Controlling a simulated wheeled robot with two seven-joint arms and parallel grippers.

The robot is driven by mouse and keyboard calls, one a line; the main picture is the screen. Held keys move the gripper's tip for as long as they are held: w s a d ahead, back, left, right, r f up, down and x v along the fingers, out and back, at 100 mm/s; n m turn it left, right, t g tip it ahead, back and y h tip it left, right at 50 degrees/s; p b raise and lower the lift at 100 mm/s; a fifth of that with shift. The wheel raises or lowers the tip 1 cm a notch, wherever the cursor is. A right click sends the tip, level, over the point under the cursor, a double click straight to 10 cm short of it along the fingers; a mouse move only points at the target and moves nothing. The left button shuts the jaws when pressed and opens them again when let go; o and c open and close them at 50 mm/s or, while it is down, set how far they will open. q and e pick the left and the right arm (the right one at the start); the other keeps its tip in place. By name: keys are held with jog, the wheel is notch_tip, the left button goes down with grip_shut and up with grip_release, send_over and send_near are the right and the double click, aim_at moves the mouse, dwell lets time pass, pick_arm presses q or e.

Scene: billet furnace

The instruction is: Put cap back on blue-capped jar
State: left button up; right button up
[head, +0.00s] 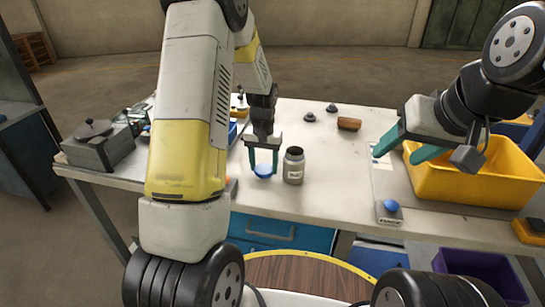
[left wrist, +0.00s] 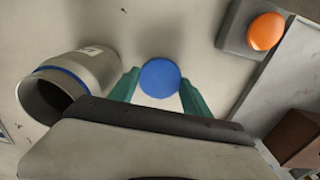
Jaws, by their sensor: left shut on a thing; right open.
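My left gripper (head: 263,161) is shut on a round blue cap (head: 263,171), held between its green fingertips just left of the jar. In the left wrist view the blue cap (left wrist: 160,78) sits between the fingers, top face toward the camera. The grey metal jar (head: 293,167) stands upright and uncapped on the table, its dark mouth open. In the left wrist view the jar (left wrist: 88,72) shows a blue ring below its rim and a pale label. The gripper is beside the jar, apart from it. My right gripper (head: 401,146) is open and empty near the yellow bin.
A yellow bin (head: 455,185) stands on the table's right side. A blue button box (head: 389,211) is near the front edge. An orange button (left wrist: 265,31) shows in the left wrist view. A brown block (head: 349,124) and two dark knobs lie farther back. A grey box (head: 98,148) stands at left.

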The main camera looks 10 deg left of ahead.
pick_arm(q)
jog(key=shift+s+d+r, duration=0.1)
jog(key=shift+s+r, duration=0.2)
jog(key=shift+r, duration=0.2)
jog(key=shift+s+r, duration=0.25)
jog(key=shift+r, duration=0.25)
jog(key=s+d+r, duration=0.1)
jog(key=s+d, duration=0.1)
jog(key=s, duration=1.2)
jog(key=shift+s+d+r, duration=0.15)
jog(key=shift+s+d, duration=0.15)
jog(key=shift+d, duration=0.1)
